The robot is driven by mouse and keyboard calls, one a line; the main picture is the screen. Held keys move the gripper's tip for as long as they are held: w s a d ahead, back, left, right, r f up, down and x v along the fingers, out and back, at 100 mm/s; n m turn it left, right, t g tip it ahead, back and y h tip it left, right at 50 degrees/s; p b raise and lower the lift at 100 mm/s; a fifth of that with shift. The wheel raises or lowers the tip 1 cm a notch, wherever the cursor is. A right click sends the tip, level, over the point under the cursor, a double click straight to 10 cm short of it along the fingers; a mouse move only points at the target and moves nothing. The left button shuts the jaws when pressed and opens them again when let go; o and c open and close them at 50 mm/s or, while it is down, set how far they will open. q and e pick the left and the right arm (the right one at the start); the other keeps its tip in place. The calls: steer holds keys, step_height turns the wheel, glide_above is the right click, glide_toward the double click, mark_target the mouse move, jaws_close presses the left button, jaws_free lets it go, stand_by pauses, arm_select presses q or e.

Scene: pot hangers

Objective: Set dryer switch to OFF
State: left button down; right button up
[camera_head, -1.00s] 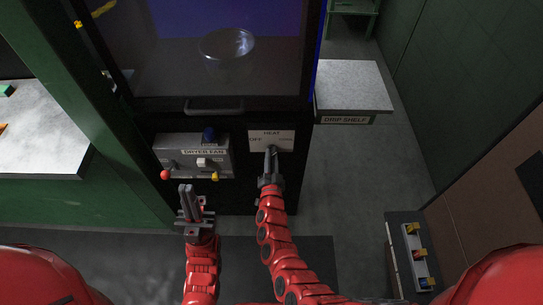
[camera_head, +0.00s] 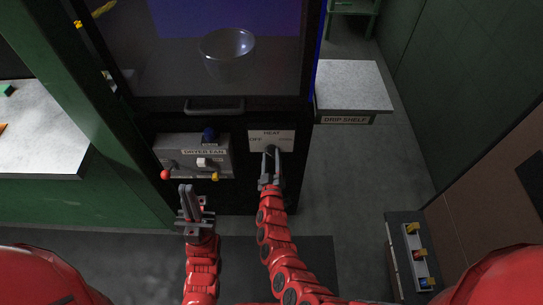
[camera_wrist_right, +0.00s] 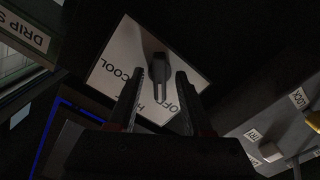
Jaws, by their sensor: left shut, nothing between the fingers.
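The white HEAT panel (camera_head: 284,136) on the dryer's dark front carries the words OFF and COOL. In the right wrist view its dark knob (camera_wrist_right: 153,66) has a slotted end towards the HEAT lettering, which is partly hidden. My right gripper (camera_head: 269,155) is open in front of this panel. In the wrist view its fingertips (camera_wrist_right: 159,78) stand apart on either side of the knob's slotted end, with gaps visible; the depth is unclear. My left gripper (camera_head: 187,188) is shut and empty, below the grey DRYER FAN box (camera_head: 190,145) with its white switch (camera_head: 204,162).
The dryer handle (camera_head: 215,107) is above. A glass bowl (camera_head: 227,55) stands behind the dryer window. The drip shelf (camera_head: 352,85) at right is empty.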

mark_target(272, 156)
steer(key=shift+s, duration=0.15)
steer(key=shift+s+r, duration=0.1)
steer(key=shift+s, duration=0.15)
steer(key=shift+s+p, duration=1.1)
steer(key=shift+s, duration=1.05)
steer(key=s+p, duration=0.3)
steer(key=s, duration=1.4)
steer(key=shift+s+p, duration=0.2)
steer(key=shift+p, duration=0.2)
